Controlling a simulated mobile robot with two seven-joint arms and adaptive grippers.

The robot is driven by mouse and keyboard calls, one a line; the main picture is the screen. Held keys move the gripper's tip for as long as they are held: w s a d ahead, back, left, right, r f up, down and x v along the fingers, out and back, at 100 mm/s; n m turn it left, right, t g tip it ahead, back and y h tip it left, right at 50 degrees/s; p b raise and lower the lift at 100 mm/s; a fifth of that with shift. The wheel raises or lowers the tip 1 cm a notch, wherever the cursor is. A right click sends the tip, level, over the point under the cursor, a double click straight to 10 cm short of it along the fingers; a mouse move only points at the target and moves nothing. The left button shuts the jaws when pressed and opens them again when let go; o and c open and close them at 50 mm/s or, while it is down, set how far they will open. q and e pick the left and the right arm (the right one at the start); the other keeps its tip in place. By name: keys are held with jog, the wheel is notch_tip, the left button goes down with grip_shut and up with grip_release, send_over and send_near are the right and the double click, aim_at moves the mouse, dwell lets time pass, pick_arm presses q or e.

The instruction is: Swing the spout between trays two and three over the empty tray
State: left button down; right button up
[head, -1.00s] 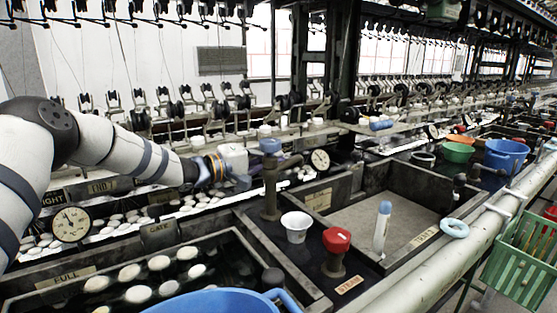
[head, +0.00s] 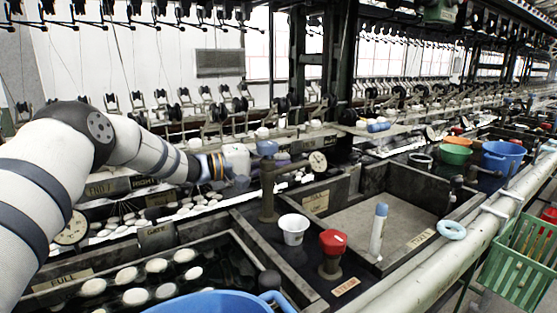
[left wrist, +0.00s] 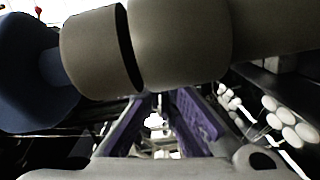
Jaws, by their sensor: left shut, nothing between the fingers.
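The spout stands on a dark upright post (head: 267,197) between two trays, with a blue knob (head: 268,147) on top. A short grey pipe appears to run from it to the right, towards the gauge. The empty tray (head: 385,222), with a bare grey floor, is to the right. The tray labelled FULL (head: 58,281) holds white cocoons at left. My left gripper (head: 283,159) is shut and empty behind the post, partly hidden by it. In the left wrist view its purple fingers (left wrist: 157,104) converge below a large grey-brown cylinder (left wrist: 180,45); contact is unclear. My right gripper is not in view.
A white cup (head: 293,229), a red-capped valve (head: 332,243) and a blue-topped cylinder (head: 378,230) stand right of the post. A round gauge (head: 317,163) is behind. A blue basin (head: 215,303) is in front, and a green basket (head: 520,265) hangs at right.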

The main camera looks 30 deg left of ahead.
pick_arm(q)
jog(key=v, duration=1.2)
jog(key=c, duration=2.3)
grip_release()
